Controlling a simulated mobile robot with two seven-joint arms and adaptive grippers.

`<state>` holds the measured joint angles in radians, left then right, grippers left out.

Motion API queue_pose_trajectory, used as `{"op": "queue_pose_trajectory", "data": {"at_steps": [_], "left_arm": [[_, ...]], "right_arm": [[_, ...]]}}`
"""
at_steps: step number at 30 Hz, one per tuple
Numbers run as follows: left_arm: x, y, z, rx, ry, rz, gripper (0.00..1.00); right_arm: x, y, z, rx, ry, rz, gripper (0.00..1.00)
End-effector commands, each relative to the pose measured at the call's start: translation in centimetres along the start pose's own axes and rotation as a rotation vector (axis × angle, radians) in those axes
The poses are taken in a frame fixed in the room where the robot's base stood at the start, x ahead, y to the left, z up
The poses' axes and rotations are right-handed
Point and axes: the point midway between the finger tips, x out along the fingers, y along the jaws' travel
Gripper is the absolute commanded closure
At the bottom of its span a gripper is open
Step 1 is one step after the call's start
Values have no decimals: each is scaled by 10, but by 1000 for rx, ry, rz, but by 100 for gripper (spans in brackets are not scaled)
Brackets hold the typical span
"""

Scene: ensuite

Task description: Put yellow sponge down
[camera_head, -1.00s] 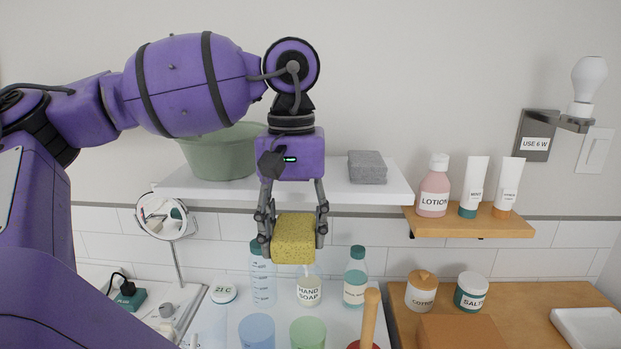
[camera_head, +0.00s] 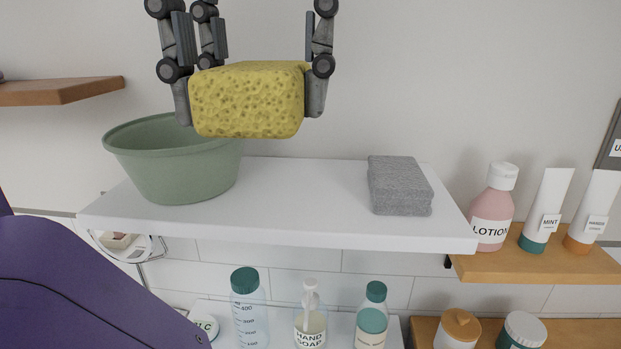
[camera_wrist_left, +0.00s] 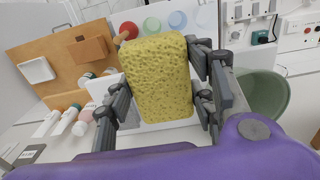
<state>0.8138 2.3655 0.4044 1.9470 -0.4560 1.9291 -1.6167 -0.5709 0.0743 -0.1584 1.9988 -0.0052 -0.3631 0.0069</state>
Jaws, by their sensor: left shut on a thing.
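The yellow sponge (camera_head: 247,100) is held in the air in the head view, in front of and above the white shelf (camera_head: 300,200). My left gripper (camera_head: 248,95) is shut on it, fingers at its left and right sides, pointing down. In the left wrist view the sponge (camera_wrist_left: 158,78) sits between the fingers (camera_wrist_left: 160,95), with the shelf partly hidden behind it. My right gripper is in neither view.
A green basin (camera_head: 175,165) stands on the shelf's left and a folded grey cloth (camera_head: 400,186) on its right. The shelf between them is clear. A lotion bottle (camera_head: 492,210) and tubes stand on a wooden shelf at right. Bottles (camera_head: 310,315) stand below.

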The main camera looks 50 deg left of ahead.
Motion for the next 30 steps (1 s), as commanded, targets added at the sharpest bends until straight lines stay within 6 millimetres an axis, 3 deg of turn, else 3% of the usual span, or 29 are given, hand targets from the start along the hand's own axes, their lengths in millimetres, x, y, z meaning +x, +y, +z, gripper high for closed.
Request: {"op": "queue_pose_trajectory", "data": {"at_steps": [5, 14, 18, 22, 30], "left_arm": [[4, 2, -9, -2, -1, 0, 71], [34, 11, -79, -5, -2, -1, 71], [59, 14, -105, -1, -1, -2, 71], [79, 16, -121, -1, -1, -2, 71], [99, 18, -138, -2, 0, -2, 71]], "right_arm": [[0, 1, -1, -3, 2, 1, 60], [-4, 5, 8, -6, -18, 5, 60], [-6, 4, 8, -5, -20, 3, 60], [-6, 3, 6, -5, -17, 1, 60], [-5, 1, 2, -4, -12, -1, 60]]}}
